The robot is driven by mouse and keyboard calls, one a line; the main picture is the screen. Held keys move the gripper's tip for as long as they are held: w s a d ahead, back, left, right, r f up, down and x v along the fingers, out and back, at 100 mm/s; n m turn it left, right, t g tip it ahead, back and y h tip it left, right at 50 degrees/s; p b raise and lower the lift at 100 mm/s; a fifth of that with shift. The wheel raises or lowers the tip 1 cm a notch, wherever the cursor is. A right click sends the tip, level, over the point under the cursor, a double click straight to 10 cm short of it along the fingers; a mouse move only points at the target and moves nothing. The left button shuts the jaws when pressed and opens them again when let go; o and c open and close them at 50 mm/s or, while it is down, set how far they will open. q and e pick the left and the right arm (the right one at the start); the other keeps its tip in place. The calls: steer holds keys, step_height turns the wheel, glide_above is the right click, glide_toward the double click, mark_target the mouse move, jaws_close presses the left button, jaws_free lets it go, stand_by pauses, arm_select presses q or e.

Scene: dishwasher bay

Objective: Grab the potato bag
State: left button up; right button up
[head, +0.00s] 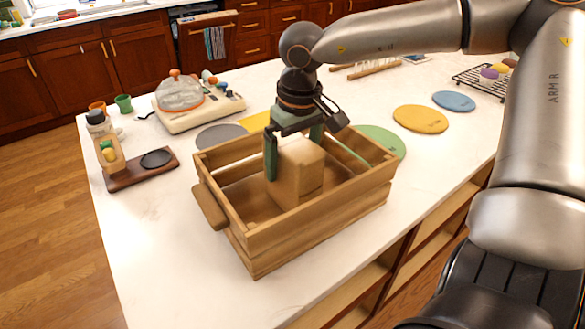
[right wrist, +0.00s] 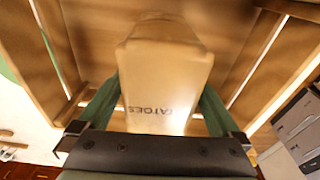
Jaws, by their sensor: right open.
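The potato bag (head: 302,172) is a tan, boxy bag standing inside a wooden crate (head: 318,213) on the white counter. In the right wrist view the bag (right wrist: 163,70) fills the middle, with printed letters "ATOES" on its face. My right gripper (head: 293,146) points down into the crate from above. Its green fingers are open, one on each side of the bag, and they also show in the right wrist view (right wrist: 160,110). I cannot tell whether either finger touches the bag. My left gripper is not in view.
Round mats in green (head: 385,139), yellow (head: 420,119) and blue (head: 454,102) lie behind and right. A domed board (head: 180,93) and a dark tray (head: 140,172) stand left. The front counter is clear.

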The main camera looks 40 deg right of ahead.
steer(key=shift+w+r, duration=0.1)
jaws_close()
stand_by(0.6)
